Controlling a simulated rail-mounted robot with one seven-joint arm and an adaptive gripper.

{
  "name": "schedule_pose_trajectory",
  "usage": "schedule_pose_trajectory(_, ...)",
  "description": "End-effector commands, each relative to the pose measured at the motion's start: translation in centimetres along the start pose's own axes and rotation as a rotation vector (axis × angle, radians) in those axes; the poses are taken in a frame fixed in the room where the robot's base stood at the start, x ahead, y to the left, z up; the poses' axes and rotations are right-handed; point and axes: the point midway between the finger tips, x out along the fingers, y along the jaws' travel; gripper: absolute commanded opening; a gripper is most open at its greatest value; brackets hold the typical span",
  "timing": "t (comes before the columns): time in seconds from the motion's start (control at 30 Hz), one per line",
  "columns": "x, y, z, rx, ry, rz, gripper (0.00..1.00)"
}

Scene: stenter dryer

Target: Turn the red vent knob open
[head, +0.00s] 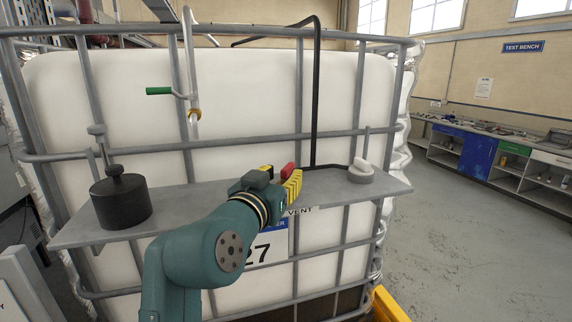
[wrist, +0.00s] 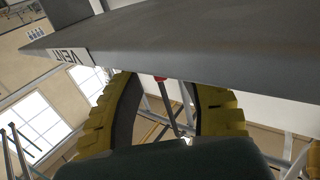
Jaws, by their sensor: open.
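The red vent knob (head: 288,169) shows at the shelf beside my gripper in the head view, partly hidden by the yellow fingers. In the wrist view, a small red part (wrist: 160,78) shows between the fingers, just under the grey shelf edge. My gripper (head: 281,176) is open, with its two yellow-padded fingers apart at the front of the shelf. In the wrist view, the fingers of my gripper (wrist: 163,88) stand on either side of the red part. I cannot tell whether they touch it. A VENT label (head: 300,211) is on the shelf's front edge.
The grey shelf (head: 200,196) crosses a caged white tank (head: 245,95). A black lidded pot (head: 121,200) stands left and a white-topped grey piece (head: 361,172) right. A green-handled pipe (head: 160,91) and a black pipe (head: 316,90) rise above. Floor at right is clear.

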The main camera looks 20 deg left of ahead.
Motion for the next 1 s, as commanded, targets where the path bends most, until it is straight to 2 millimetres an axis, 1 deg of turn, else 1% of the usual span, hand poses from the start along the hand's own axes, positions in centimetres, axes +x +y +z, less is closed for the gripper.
schedule_pose_trajectory(0.03, 0.9, 0.1, -0.3, -0.002, -0.002, 0.002, 0.41)
schedule_pose_trajectory(0.1, 1.9, 0.1, -0.2, -0.002, -0.002, 0.002, 0.41)
schedule_pose_trajectory(0.2, 2.7, 0.0, 0.0, -0.001, -0.001, 0.001, 0.41)
schedule_pose_trajectory(0.47, 2.9, 0.0, 0.0, 0.000, 0.001, 0.000, 0.41)
schedule_pose_trajectory(0.5, 2.9, 0.0, 0.0, 0.000, 0.001, 0.000, 0.39)
schedule_pose_trajectory(0.57, 2.9, 0.0, 0.0, 0.000, 0.001, 0.000, 0.28)
schedule_pose_trajectory(0.7, 2.9, 0.0, 0.0, 0.000, 0.000, 0.000, 0.01)
schedule_pose_trajectory(1.0, 2.9, 0.0, 0.2, -0.001, -0.004, 0.000, 0.00)
